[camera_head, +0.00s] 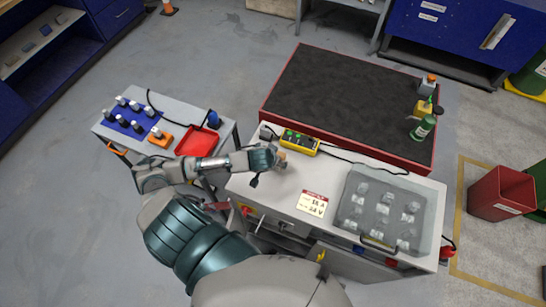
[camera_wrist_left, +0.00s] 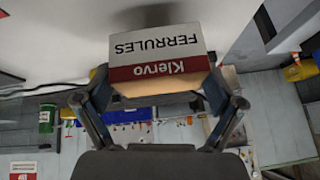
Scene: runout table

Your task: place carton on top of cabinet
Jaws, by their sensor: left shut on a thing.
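My left gripper (camera_head: 272,160) is shut on a small carton, a white and dark red box marked "Klervo FERRULES". The carton (camera_wrist_left: 158,55) fills the upper middle of the left wrist view, between the two fingers (camera_wrist_left: 160,88), with its lettering upside down. In the head view only a small tan-grey part of it shows past the fingers. The gripper is over the left part of a white-topped cabinet (camera_head: 285,195) with drawers in its front. I cannot tell whether the carton touches the top. My right gripper is not in view.
On the white top are a yellow button box (camera_head: 300,143), a label card (camera_head: 313,202) and a grey lidded case (camera_head: 385,210). A black-topped, red-edged table (camera_head: 350,95) adjoins behind. A side cart (camera_head: 178,110) with a red tray (camera_head: 197,141) stands left.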

